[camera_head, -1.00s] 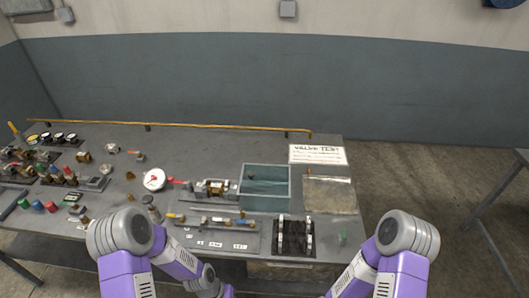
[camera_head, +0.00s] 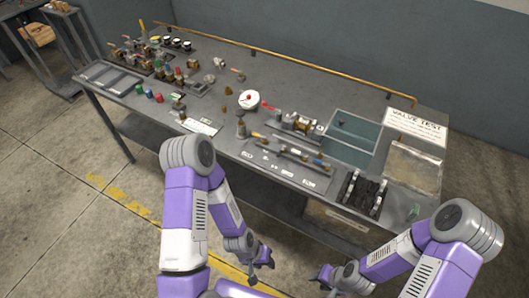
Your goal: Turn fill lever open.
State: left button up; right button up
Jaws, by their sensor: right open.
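The valve bench (camera_head: 225,145) carries several small levers; I cannot tell by label which is the fill lever. A red lever (camera_head: 268,106) sits beside a white round gauge (camera_head: 249,100), by a brass valve body (camera_head: 298,122). In front, a pipe row (camera_head: 290,152) has a yellow lever (camera_head: 256,134) at its left end and a blue handle (camera_head: 318,162) at its right. My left gripper (camera_head: 262,268) is in front of the bench, below its top, and looks open and empty. My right gripper (camera_head: 322,281) is open and empty, also in front of the bench. Neither touches a lever.
A teal open tank (camera_head: 352,152) and a clear-topped box (camera_head: 413,166) stand at the right, with a "VALVE TEST" sign (camera_head: 416,126) behind. A black rack (camera_head: 363,192) is at the front edge. Several fittings (camera_head: 150,62) crowd the left. The floor in front is clear.

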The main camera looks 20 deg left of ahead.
aim_at(327, 164)
jog(key=u, duration=0.2)
jog(key=k, duration=0.35)
jog(key=u, duration=0.75)
jog(key=i, duration=0.9)
jog(key=z, duration=0.85)
